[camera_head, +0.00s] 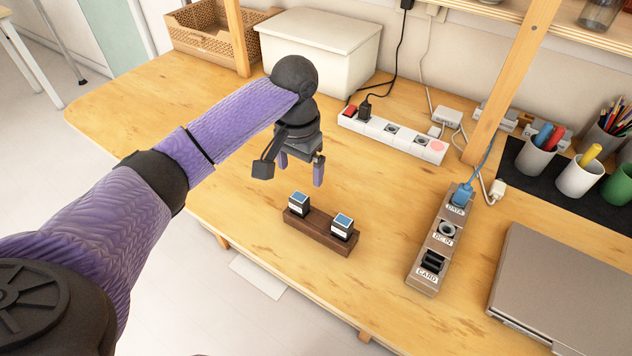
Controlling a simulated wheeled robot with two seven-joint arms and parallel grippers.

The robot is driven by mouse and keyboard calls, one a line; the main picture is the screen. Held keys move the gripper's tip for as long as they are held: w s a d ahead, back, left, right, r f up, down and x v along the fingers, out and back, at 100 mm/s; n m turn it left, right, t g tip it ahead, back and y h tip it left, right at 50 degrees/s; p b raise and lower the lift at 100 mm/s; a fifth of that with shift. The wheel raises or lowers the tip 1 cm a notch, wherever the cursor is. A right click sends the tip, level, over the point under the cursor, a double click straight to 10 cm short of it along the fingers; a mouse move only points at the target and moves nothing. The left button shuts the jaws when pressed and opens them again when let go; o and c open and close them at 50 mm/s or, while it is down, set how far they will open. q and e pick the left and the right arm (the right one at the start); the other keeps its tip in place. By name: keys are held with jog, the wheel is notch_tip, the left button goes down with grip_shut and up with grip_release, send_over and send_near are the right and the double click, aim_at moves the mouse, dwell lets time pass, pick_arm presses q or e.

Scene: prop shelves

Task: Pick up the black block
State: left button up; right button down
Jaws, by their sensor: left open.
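Two small black blocks with blue tops and a white band stand in a dark brown wooden holder (320,233) on the table. The left black block (299,204) is at the holder's left end, and the right black block (343,228) is near its right end. My left gripper (301,174) points down with its purple fingers apart and empty. In the picture it shows just above the left block, apart from both blocks. My right gripper is out of view.
A grey-brown port strip (425,270) labelled DATA, DC IN and CARD lies right of the holder, with a blue plug (462,195) in it. A laptop (570,290), pen cups, a white power strip (400,140), a white box (320,45) and a wooden post (510,85) stand around.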

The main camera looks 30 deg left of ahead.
aim_at(299, 197)
pick_arm(q)
jog(key=shift+w+f, duration=0.1)
jog(key=shift+w, duration=0.25)
jog(key=f+b, duration=0.1)
jog(key=f, duration=0.2)
jog(key=f+b, duration=0.2)
jog(key=f, duration=0.1)
jog(key=a+f+b, duration=0.1)
jog(key=f+b, duration=0.1)
jog(key=f, duration=0.1)
jog(key=shift+s, duration=0.25)
jog(key=shift+f, duration=0.45)
jog(key=shift+d+r, duration=0.1)
jog(key=shift+r, duration=0.1)
jog(key=c, duration=1.2)
grip_shut()
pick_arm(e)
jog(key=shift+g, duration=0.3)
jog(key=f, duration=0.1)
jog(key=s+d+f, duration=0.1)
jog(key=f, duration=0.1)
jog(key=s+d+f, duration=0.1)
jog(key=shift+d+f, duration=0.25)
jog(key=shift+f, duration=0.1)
